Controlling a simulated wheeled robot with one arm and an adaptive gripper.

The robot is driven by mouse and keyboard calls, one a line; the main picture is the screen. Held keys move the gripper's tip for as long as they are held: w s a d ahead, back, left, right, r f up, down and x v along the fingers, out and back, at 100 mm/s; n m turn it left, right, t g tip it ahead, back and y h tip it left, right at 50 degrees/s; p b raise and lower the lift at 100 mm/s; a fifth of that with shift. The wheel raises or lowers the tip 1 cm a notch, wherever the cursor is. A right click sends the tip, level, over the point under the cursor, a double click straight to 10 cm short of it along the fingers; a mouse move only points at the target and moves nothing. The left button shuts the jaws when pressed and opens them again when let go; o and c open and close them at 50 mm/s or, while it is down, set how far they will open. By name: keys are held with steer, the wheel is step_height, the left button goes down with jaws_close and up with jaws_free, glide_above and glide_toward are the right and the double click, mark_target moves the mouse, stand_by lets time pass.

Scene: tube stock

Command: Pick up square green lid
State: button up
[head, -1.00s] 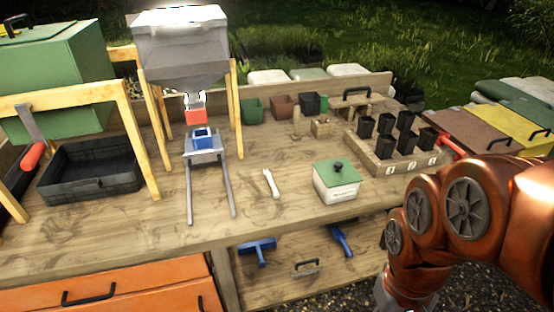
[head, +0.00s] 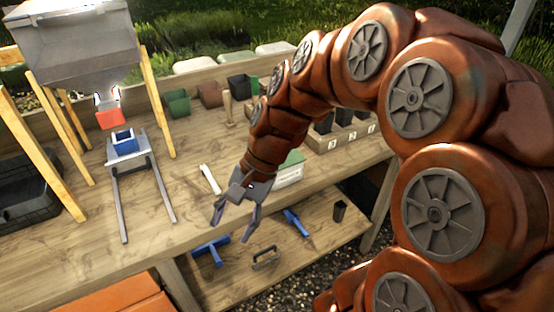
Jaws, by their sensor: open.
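The square green lid (head: 292,160) sits on a white box (head: 289,176) on the wooden bench. My arm hides its left part and its knob. My gripper (head: 233,229) is open and empty, its fingers pointing down near the bench's front edge. In the picture it is to the left of and lower than the lid, apart from it.
A white stick-like tool (head: 210,179) lies left of my gripper. Blue tools (head: 211,250) and a dark pot (head: 339,211) are on the lower shelf. Pots (head: 178,103) stand at the back.

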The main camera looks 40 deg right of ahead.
steer(key=w+d+m+t+y+b, duration=0.1)
steer(key=w+d+m+t+y, duration=0.1)
steer(key=w+d+m, duration=0.35)
steer(key=m+t+b, duration=0.3)
steer(key=m+t, duration=0.6)
steer(key=m, duration=0.3)
glide_above(296, 156)
steer(key=s+d, duration=0.1)
steer(key=shift+s+d+r+y, duration=0.15)
steer(key=shift+s+y, duration=0.05)
steer(key=shift+y, duration=0.1)
steer(key=shift+p+x, duration=0.3)
steer(key=shift+x, duration=0.75)
steer(key=shift+g, duration=0.3)
steer(key=x, duration=0.4)
steer(key=shift+a+p, duration=0.3)
steer(key=shift+p, duration=0.1)
steer(key=shift+w+a+f, duration=0.25)
steer(key=shift+w+f, duration=0.1)
jaws_close()
